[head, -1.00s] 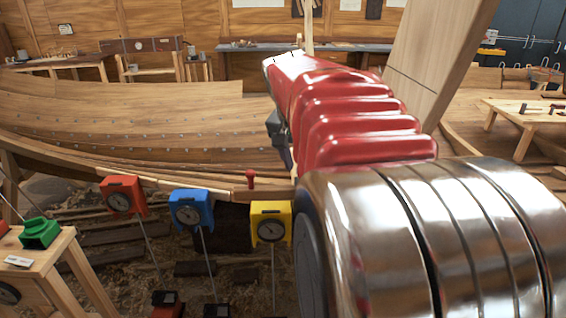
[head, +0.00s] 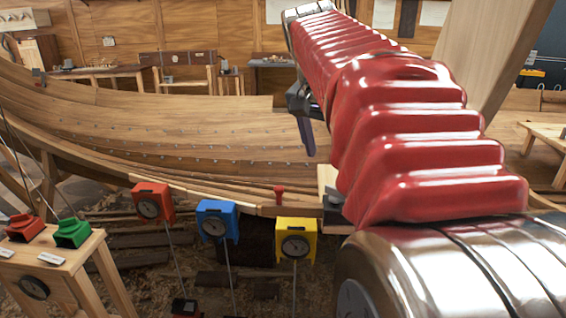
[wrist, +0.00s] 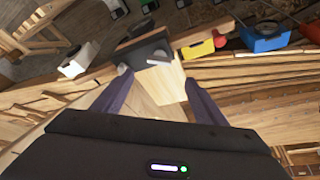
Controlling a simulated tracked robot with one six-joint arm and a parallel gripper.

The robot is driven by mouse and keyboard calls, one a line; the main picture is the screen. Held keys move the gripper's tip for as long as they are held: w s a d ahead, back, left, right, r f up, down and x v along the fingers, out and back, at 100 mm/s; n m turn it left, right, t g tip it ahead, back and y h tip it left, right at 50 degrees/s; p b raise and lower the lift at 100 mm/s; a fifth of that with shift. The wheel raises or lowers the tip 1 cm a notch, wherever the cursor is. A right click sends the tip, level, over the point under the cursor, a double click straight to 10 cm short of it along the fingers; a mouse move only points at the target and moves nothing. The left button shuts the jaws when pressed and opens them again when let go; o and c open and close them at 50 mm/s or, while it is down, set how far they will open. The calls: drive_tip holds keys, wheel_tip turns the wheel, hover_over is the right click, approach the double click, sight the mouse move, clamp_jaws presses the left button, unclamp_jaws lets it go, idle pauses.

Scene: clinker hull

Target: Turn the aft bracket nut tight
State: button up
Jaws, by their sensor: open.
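My gripper (wrist: 158,82) is open, with its two dark purple fingers apart and nothing between their tips but pale wood behind. In the head view my gripper (head: 308,136) hangs below the end of the red-sleeved arm, in front of the hull planking. A dark bracket (wrist: 143,50) lies just beyond the fingertips in the wrist view, with pale grey parts on it that may be the nut; I cannot tell which is the aft one. In the head view the dark bracket (head: 335,212) sits by a pale wood block (head: 327,181), partly hidden by my arm.
Red (head: 152,203), blue (head: 216,220) and yellow (head: 296,241) gauge boxes hang along the hull's edge. A small red peg (head: 279,193) stands above the yellow one. A wooden stand (head: 88,262) with red and green blocks is at lower left. A slanted timber rises at right.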

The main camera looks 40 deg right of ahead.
drive_tip(key=shift+v, duration=1.2)
drive_tip(key=w+a+f+n+t+y, duration=0.1)
drive_tip(key=w+a+f+n+t, duration=0.1)
drive_tip(key=a+f+n, duration=0.8)
drive_tip(key=s+a+f+n+y, duration=0.1)
drive_tip(key=s+a+f, duration=0.2)
drive_tip(key=a, duration=0.3)
drive_tip(key=s+a+f+n+t+y, duration=0.1)
drive_tip(key=s+a+f+n, duration=0.1)
drive_tip(key=a+f, duration=0.3)
drive_tip(key=s+a+f+n+t+y, duration=0.1)
drive_tip(key=s+a+f, duration=0.3)
drive_tip(key=a+f, duration=0.1)
drive_tip(key=shift+s+a, duration=0.35)
drive_tip(key=shift+a, duration=0.45)
